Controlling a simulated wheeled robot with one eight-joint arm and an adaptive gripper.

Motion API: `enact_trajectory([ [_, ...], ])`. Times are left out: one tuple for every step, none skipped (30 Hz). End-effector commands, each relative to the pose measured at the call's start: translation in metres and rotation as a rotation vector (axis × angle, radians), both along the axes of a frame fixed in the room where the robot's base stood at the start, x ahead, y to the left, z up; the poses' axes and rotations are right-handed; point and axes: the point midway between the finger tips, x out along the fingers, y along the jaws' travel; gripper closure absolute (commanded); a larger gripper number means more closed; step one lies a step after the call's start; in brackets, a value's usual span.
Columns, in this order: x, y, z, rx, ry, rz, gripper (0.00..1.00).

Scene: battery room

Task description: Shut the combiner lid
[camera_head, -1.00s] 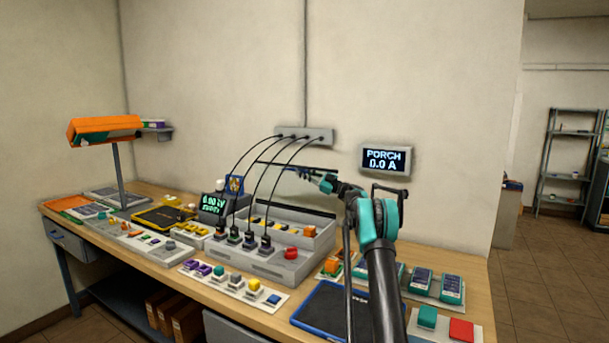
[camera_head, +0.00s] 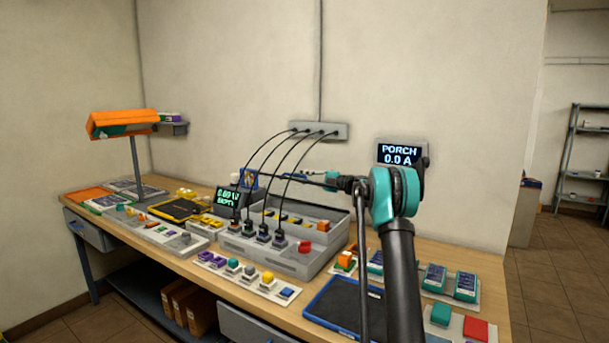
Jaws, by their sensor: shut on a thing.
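The combiner is a grey box (camera_head: 262,256) on the bench, with its interior showing yellow and orange parts. Several black cables run from the wall down to plugs along its front. A red knob (camera_head: 305,246) sits at its front right. The combiner lid shows only as a thin dark edge (camera_head: 288,177) raised above the box, so the box stands open. My gripper (camera_head: 318,178) is above the back right of the box, shut on the lid by its edge. The fingers are small and partly lost among the cables, so the exact hold is unclear.
A row of coloured buttons (camera_head: 243,277), a blue-edged mat (camera_head: 335,303) and several meters (camera_head: 466,286) lie in front and right. An orange lamp (camera_head: 122,124) stands left.

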Motion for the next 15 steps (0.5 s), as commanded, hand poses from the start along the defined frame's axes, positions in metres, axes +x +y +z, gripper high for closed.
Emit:
enact_trajectory([
  [-0.0018,0.0005,-0.0013,-0.008,-0.010,-0.001,1.00],
  [-0.0027,0.0011,-0.0019,-0.013,-0.016,-0.001,1.00],
  [-0.0037,0.0019,-0.0027,-0.018,-0.023,-0.001,1.00],
  [-0.0043,0.0023,-0.0032,-0.022,-0.029,-0.001,1.00],
  [-0.0048,0.0027,-0.0037,-0.025,-0.032,-0.001,1.00],
  [-0.0054,0.0030,-0.0041,-0.027,-0.035,-0.001,1.00],
  [-0.0057,0.0032,-0.0044,-0.029,-0.037,-0.001,1.00],
  [-0.0058,0.0034,-0.0046,-0.029,-0.039,-0.001,1.00],
  [-0.0061,0.0035,-0.0048,-0.031,-0.041,-0.001,1.00],
  [-0.0062,0.0035,-0.0049,-0.031,-0.041,-0.001,1.00],
  [-0.0062,0.0036,-0.0050,-0.032,-0.041,-0.001,1.00],
  [-0.0062,0.0036,-0.0050,-0.032,-0.041,-0.001,1.00],
  [-0.0062,0.0036,-0.0050,-0.032,-0.041,-0.001,1.00],
  [-0.0061,0.0035,-0.0050,-0.032,-0.041,-0.001,1.00],
  [-0.0061,0.0035,-0.0049,-0.031,-0.042,-0.001,1.00],
])
